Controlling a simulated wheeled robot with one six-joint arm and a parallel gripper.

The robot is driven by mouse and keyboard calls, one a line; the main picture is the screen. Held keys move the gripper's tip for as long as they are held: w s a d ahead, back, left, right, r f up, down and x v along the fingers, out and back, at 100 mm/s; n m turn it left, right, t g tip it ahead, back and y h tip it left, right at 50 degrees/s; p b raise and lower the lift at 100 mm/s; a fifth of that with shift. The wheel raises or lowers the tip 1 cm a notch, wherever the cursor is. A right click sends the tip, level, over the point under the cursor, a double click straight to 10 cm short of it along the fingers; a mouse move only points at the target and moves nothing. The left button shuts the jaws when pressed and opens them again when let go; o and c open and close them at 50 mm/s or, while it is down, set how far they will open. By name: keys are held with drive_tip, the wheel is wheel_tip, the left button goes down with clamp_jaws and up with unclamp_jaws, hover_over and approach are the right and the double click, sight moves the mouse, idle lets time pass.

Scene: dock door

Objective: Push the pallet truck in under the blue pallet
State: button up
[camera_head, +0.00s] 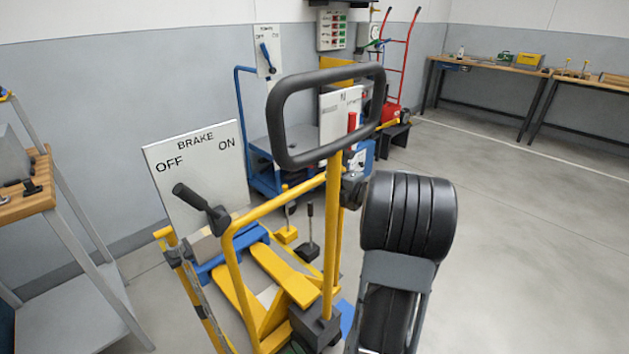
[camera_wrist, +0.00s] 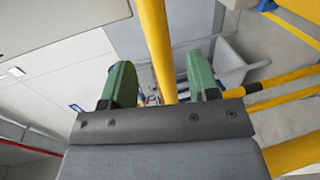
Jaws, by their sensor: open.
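The yellow pallet truck (camera_head: 281,275) stands in the middle of the head view, with a black loop handle (camera_head: 275,125) on its upright post. Its forks point away from me. Their far ends lie close to the blue pallet (camera_head: 227,262); I cannot tell whether they are under it. A black-gripped brake lever (camera_head: 190,196) leans left, toward OFF on the brake sign (camera_head: 195,168). In the wrist view my gripper (camera_wrist: 161,80) is open, its green fingers on either side of a yellow bar (camera_wrist: 156,40). I cannot tell whether they touch it.
A metal-legged shelf (camera_head: 75,225) stands close on the left. A blue-framed cart (camera_head: 265,160) and a red hand truck (camera_head: 398,75) stand by the back wall. Workbenches (camera_head: 500,68) line the back right. The floor on the right is clear.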

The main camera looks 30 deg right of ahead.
sight(314, 179)
drive_tip(key=b+x, duration=0.1)
drive_tip(key=x, duration=0.7)
drive_tip(key=shift+c, duration=0.5)
clamp_jaws()
drive_tip(key=shift+w, duration=0.1)
